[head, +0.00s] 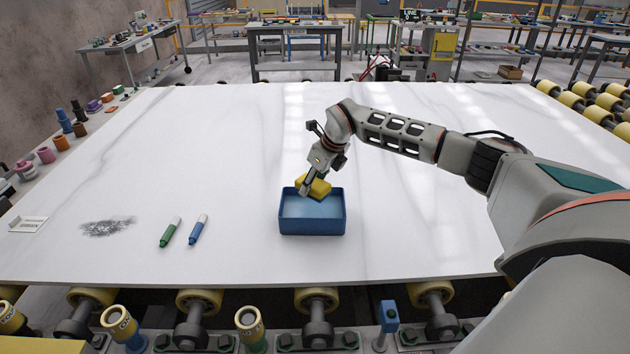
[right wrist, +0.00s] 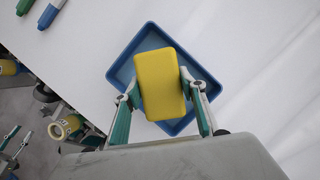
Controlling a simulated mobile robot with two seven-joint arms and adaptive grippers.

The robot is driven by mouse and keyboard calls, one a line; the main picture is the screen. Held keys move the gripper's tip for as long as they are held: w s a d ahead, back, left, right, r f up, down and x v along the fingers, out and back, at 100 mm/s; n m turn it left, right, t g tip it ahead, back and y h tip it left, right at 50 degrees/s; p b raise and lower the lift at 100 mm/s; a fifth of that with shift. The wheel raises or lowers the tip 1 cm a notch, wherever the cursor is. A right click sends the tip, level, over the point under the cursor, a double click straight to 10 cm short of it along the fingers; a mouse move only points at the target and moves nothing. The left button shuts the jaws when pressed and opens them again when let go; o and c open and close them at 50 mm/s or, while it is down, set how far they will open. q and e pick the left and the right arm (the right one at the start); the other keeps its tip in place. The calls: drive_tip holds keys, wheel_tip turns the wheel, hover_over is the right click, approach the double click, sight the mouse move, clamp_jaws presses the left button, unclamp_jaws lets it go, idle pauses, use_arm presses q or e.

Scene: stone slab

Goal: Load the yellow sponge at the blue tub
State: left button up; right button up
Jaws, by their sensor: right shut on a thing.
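The yellow sponge (head: 318,188) is held by my right gripper (head: 308,186) above the back part of the blue tub (head: 312,226). In the right wrist view the sponge (right wrist: 160,82) sits between the two fingers of the right gripper (right wrist: 160,95). The open blue tub (right wrist: 122,70) lies behind and below it there, partly hidden by the sponge. The tub rests on the white stone slab (head: 420,220). The part of its floor that shows in the head view is empty. My left gripper does not show.
A green marker (head: 170,232) and a blue marker (head: 198,230) lie left of the tub. A dark smudge (head: 108,227) and a small white card (head: 28,224) are farther left. Yellow rollers (head: 316,298) run along the slab's front edge. The slab behind the tub is clear.

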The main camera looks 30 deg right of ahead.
sight(309, 208)
drive_tip(key=shift+a+f, duration=0.1)
drive_tip(key=shift+f, duration=0.6)
drive_tip(key=shift+f+b, duration=0.3)
drive_tip(key=shift+b, duration=0.05)
wheel_tip(309, 208, down, 4)
drive_tip(key=b, duration=0.3)
drive_tip(key=shift+r, duration=0.2)
drive_tip(key=shift+f+b, duration=0.3)
drive_tip(key=shift+b, duration=0.05)
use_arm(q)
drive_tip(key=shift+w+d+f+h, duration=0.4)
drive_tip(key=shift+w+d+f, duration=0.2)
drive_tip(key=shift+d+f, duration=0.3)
use_arm(e)
drive_tip(key=shift+r, duration=0.1)
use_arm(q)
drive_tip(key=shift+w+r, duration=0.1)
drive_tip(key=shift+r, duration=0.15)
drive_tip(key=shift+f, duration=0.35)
use_arm(e)
drive_tip(key=shift+f, duration=0.55)
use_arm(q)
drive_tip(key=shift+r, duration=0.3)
use_arm(e)
drive_tip(key=shift+f, duration=0.1)
